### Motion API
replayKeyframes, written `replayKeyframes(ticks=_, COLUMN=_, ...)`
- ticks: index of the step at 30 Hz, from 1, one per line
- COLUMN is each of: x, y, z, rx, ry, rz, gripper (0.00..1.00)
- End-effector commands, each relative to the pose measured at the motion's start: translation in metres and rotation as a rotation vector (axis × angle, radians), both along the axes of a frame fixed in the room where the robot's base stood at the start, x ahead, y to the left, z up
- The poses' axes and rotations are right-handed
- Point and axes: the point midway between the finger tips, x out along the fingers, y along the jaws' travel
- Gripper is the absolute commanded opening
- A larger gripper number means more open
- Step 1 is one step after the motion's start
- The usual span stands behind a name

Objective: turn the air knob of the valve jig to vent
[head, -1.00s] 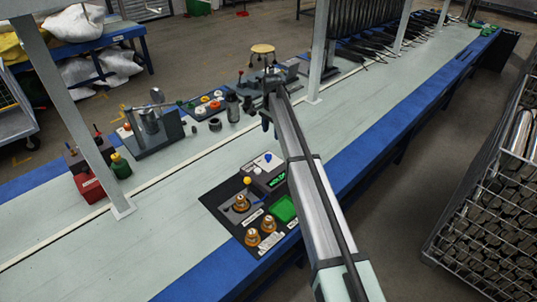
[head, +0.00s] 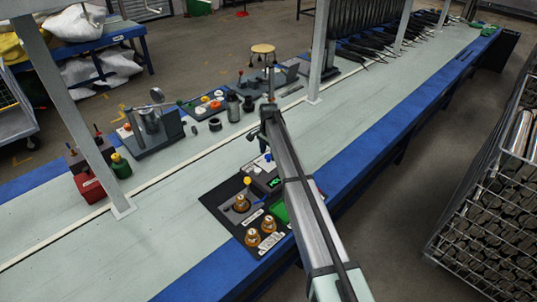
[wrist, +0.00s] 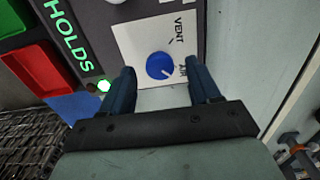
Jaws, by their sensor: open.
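The valve jig (head: 225,213) is a dark panel on the bench in the head view. Its blue air knob (wrist: 159,66) sits on a white plate (wrist: 140,40) marked VENT and AIR in the wrist view. The knob's white mark appears to point toward AIR. My gripper (wrist: 161,72) is open, with one dark blue finger on either side of the knob in the picture. I cannot tell how far it is above the plate.
A green lit HOLDS display (wrist: 68,35) and a red tray (wrist: 38,68) show in the wrist view. A white post (head: 95,130) stands left. The bench right of the jig is clear.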

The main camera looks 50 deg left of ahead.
Motion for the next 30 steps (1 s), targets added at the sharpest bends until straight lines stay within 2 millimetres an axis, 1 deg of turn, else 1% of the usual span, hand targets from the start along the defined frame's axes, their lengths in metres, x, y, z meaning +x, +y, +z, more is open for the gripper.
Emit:
replayKeyframes(ticks=3, x=0.0000, y=-0.0002, z=-0.0091, rx=-0.001, ry=0.000, rz=0.000, gripper=0.62)
replayKeyframes(ticks=6, x=-0.0001, y=-0.0002, z=-0.0122, rx=-0.001, ry=0.000, rz=0.000, gripper=0.62)
replayKeyframes(ticks=15, x=-0.0001, y=-0.0002, z=-0.0129, rx=0.000, ry=0.000, rz=0.000, gripper=0.61)
replayKeyframes(ticks=30, x=0.0000, y=-0.0002, z=-0.0127, rx=0.000, ry=0.000, rz=0.000, gripper=0.13)
